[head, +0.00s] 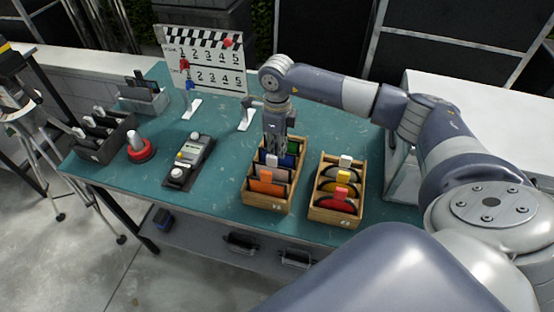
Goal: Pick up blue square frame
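The blue square frame (287,161) stands in the left wooden box (266,202), in a row of coloured square frames. Green is behind it; a pale one and an orange one (266,187) are in front. My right gripper (274,152) points straight down over the back of this box, right at the blue frame's upper edge. It hides part of the blue and green frames. The fingers are small and dark here, so I cannot tell whether they are apart or touch the frame. My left gripper is not in view.
A second wooden box (334,214) with round coloured pieces stands just to the right. A control panel (189,160), a red button (139,149) and dark trays (104,142) are to the left. A clapperboard (204,60) stands behind. The teal table (226,180) has free room between the panel and the box.

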